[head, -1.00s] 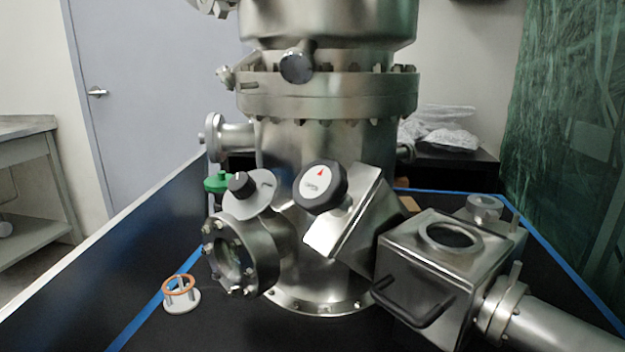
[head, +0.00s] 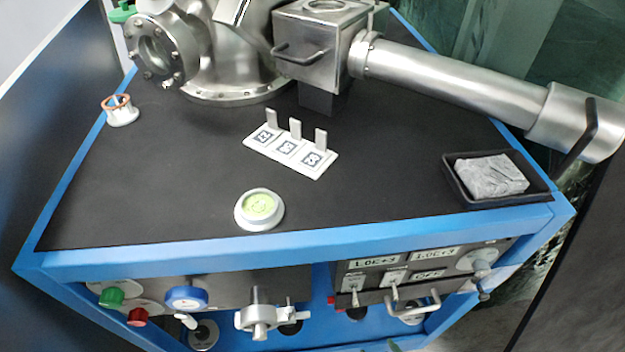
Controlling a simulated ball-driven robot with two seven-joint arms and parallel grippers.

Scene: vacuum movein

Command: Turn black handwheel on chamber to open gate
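The steel chamber (head: 235,75) stands at the top of the head view, with only its lower part in frame. A round bolted port (head: 160,50) faces front left on it. A square steel box (head: 318,50) with a dark handle joins its right side. The black handwheel is out of frame now. A long steel tube (head: 450,80) runs right from the box. Neither of my grippers can be made out in the head view.
A white plate with several marked squares and upright tabs (head: 290,155) lies on the black tabletop. A green-topped round dish (head: 260,207), an orange-ringed stand (head: 120,110) and a black tray (head: 535,188) with a foil-like block also stand there. Knobs and switches (head: 395,278) line the blue front.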

